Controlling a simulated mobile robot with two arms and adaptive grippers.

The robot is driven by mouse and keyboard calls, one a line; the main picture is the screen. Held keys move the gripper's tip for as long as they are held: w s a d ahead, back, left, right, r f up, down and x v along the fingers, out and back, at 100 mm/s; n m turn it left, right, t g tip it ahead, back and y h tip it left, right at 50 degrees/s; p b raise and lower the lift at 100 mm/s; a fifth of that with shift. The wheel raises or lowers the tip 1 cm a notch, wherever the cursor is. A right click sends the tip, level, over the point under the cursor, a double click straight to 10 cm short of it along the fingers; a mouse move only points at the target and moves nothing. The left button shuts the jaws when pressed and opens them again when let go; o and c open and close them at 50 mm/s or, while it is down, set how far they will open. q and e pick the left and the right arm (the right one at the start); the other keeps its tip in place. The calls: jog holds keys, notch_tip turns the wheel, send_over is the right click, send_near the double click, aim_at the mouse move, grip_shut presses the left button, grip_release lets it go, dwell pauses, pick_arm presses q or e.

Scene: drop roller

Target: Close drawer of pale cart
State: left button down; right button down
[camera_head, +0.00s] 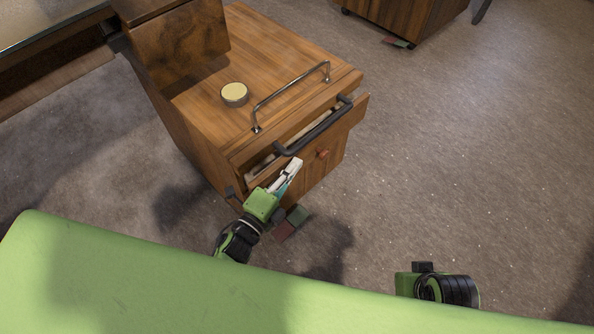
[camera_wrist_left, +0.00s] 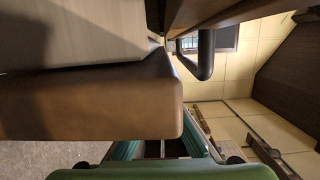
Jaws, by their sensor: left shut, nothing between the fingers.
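The wooden cart (camera_head: 205,105) stands at upper centre in the head view, with a brown top. Its top drawer (camera_head: 357,111) is slightly open, with a narrow gap showing behind its front. A dark bar handle (camera_head: 318,127) runs along the drawer; a dark handle (camera_wrist_left: 204,58) also shows in the left wrist view. My left gripper (camera_head: 297,164) is shut and empty, at the drawer front just below the handle's left end. Whether it touches the drawer is unclear. My right gripper shows only as a green and black body at lower right; its fingers are hidden.
A round pale-topped tin (camera_head: 235,94) and a metal rail (camera_head: 290,92) are on the cart top. A desk (camera_head: 50,32) stands at upper left. Another wooden cabinet (camera_head: 405,18) stands at the top. Small red and green items (camera_head: 291,223) lie below the cart. Floor at right is clear.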

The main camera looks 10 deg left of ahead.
pick_arm(q)
jog(key=shift+a, duration=0.1)
jog(key=shift+w+a, duration=0.75)
jog(key=shift+a, duration=0.25)
jog(key=shift+d, duration=0.1)
